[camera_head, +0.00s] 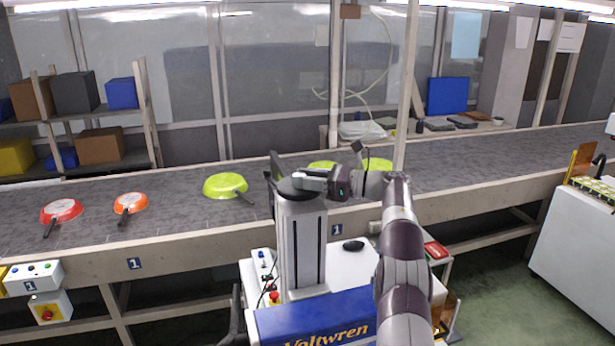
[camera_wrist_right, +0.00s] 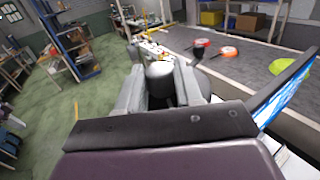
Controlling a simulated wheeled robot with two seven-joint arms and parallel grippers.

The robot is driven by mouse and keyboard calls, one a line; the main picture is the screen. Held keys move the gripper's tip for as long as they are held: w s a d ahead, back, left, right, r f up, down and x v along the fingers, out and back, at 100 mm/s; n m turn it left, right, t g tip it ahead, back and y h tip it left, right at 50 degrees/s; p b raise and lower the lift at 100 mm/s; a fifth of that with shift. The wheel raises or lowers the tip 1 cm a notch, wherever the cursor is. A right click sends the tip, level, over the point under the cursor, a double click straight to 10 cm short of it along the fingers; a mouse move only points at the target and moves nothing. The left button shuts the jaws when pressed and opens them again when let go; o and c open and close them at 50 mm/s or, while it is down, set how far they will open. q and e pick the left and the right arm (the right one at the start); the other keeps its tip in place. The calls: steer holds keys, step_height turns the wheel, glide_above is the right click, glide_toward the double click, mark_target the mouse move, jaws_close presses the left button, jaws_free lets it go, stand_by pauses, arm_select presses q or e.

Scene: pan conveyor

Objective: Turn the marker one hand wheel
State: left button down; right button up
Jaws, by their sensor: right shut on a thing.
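A dark round disc, which looks like the hand wheel (camera_head: 290,190), lies flat on top of a grey column in the middle of the head view. My right gripper (camera_head: 314,180) reaches over it from the right. In the wrist view my right gripper (camera_wrist_right: 162,88) is shut on a grey rounded knob (camera_wrist_right: 160,70), with part of the dark wheel behind it. The fingers hide much of the knob and wheel. My left gripper is not in view.
A conveyor (camera_head: 460,178) runs behind the column. It carries a red pan (camera_head: 62,210), an orange pan (camera_head: 130,202) and green pans (camera_head: 226,185). A dark upright screen (camera_head: 275,166) stands close beside the wheel. Another 1 marker (camera_head: 134,263) is at left.

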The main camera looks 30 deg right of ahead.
steer(key=o, duration=1)
steer(key=shift+o, duration=0.2)
steer(key=shift+w+a, duration=0.15)
steer(key=shift+s+d+f, duration=0.15)
steer(key=shift+s+d, duration=0.1)
steer(key=v, duration=1.2)
steer(key=shift+b, duration=0.3)
